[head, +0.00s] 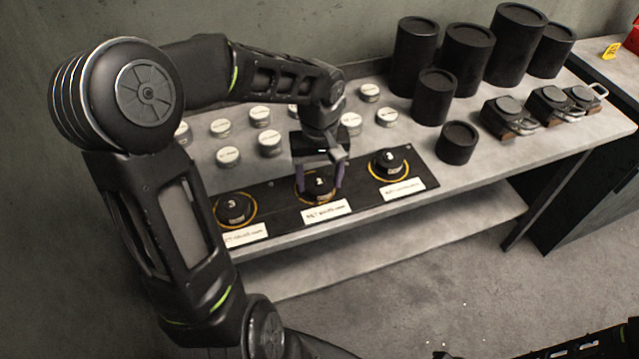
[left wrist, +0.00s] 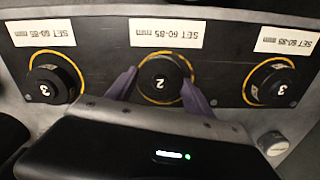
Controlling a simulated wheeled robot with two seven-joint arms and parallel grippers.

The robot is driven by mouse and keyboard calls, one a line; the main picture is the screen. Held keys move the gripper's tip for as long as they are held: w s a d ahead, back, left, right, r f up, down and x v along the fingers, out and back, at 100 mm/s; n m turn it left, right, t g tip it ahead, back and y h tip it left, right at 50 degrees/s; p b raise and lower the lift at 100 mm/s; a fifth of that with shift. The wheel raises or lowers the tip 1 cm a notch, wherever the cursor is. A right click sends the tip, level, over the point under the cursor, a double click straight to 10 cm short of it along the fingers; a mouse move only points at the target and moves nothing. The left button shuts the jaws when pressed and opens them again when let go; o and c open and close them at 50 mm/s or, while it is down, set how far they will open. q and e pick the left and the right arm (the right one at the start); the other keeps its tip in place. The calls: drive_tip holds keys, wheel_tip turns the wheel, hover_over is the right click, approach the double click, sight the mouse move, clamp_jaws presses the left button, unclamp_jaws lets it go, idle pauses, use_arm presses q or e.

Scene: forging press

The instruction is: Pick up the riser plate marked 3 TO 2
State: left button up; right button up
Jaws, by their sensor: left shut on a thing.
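Three round black plates sit in yellow rings on a dark board (head: 266,212) at the bench front: left (head: 230,208), middle (head: 318,188) and right (head: 388,163). Each bears a pale number; the middle one looks like a 2 in the left wrist view (left wrist: 163,82), and the outer ones look like 3s. I cannot read "3 TO 2" on any. My left gripper (head: 321,187) points down over the middle plate, purple fingers on either side, shut on it. The plate still appears within its ring. My right gripper is not visible.
Several small pale-topped discs (head: 260,116) stand behind the board, close around my left gripper. Tall black cylinders (head: 515,45) and clamp-like blocks (head: 507,117) stand to the right. White labels (head: 327,212) lie along the board's front. A lower shelf (head: 400,235) runs below the bench.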

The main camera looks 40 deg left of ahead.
sight(319, 181)
use_arm(q)
clamp_jaws()
idle(0.3)
wheel_tip(319, 181, up, 10)
drive_tip(key=shift+b, duration=0.3)
idle(0.7)
